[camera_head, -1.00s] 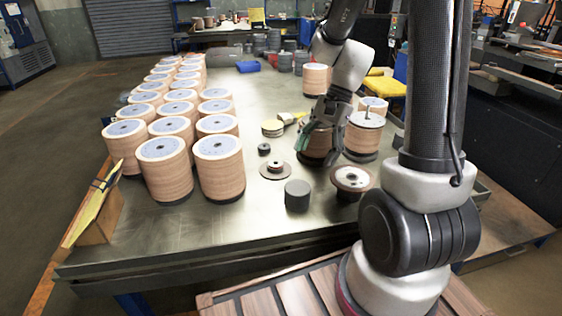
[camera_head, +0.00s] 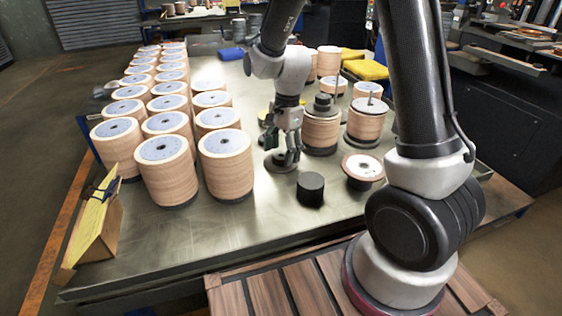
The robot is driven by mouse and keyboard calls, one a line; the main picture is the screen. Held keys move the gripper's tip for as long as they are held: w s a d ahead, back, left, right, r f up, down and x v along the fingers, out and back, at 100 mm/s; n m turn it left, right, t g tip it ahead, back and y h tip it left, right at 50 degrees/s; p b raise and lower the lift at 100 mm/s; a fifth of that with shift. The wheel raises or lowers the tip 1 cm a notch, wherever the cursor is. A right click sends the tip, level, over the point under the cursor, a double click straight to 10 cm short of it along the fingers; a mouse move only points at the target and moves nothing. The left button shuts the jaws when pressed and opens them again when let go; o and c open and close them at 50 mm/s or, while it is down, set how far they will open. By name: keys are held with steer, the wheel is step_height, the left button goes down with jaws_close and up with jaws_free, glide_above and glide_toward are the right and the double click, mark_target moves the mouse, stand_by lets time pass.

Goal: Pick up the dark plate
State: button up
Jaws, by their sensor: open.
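A dark, flat round plate (camera_head: 273,166) lies on the metal table below my gripper. My fingers hide much of it, including what stood on its middle. My gripper (camera_head: 285,158) is open and points down, its fingertips over or around the plate's centre; whether they touch anything cannot be told.
A short black cylinder (camera_head: 310,189) stands just in front. A spool with a pale top (camera_head: 362,167) is to its right. A stack of brown discs (camera_head: 321,132) bears dark pieces on top. Rows of tall disc stacks (camera_head: 226,165) fill the left.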

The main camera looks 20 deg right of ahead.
steer(key=shift+f, duration=0.6)
steer(key=c, duration=1.4)
steer(key=shift+r, duration=0.1)
steer(key=shift+c, duration=0.2)
